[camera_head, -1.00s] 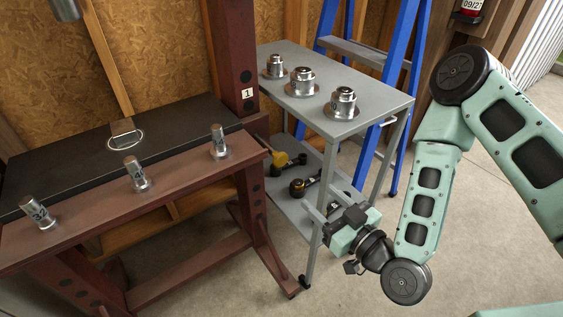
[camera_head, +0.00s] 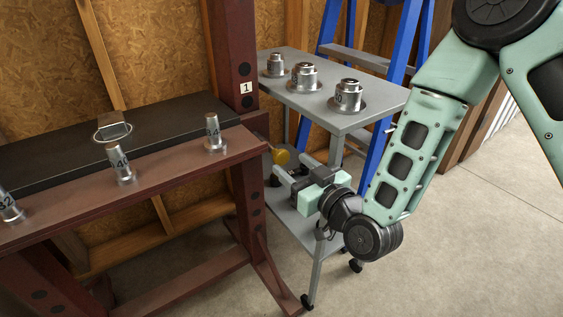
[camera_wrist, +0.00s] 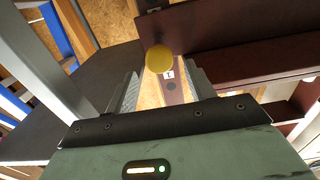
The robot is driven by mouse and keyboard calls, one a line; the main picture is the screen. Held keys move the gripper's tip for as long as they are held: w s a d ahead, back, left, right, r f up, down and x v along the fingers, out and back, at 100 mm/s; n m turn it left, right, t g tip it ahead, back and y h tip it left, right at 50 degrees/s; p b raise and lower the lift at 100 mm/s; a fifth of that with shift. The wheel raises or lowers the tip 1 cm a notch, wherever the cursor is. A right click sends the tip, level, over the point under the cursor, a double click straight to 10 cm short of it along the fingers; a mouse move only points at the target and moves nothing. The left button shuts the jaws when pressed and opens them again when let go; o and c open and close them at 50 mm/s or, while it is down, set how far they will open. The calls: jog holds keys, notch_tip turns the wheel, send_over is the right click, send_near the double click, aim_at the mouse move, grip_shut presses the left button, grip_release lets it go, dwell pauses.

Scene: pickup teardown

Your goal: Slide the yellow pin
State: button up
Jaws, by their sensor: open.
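The yellow pin shows as a round yellow knob (camera_head: 281,157) at the right side of the dark red press frame (camera_head: 244,100) in the head view. In the wrist view the knob (camera_wrist: 159,59) faces the camera, just beyond and between the fingertips. My gripper (camera_head: 291,167) is open, its two fingers pointing left toward the knob. Both fingers also show in the wrist view (camera_wrist: 165,88), with nothing held between them. The pin's shaft is mostly hidden behind the knob, and I cannot tell if the fingers touch it.
A grey cart (camera_head: 345,120) with several metal pieces on top stands close behind my gripper. A blue ladder (camera_head: 395,90) is behind it. Metal cylinders (camera_head: 213,132) stand on the press beam at left. Floor at right is clear.

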aim_at(283, 157)
jog(key=shift+x, duration=2.65)
grip_shut()
jog(key=b+x, duration=0.1)
jog(key=x, duration=0.5)
jog(key=shift+w+a+f, duration=0.1)
jog(key=shift+w+a, duration=0.1)
jog(key=shift+w, duration=0.1)
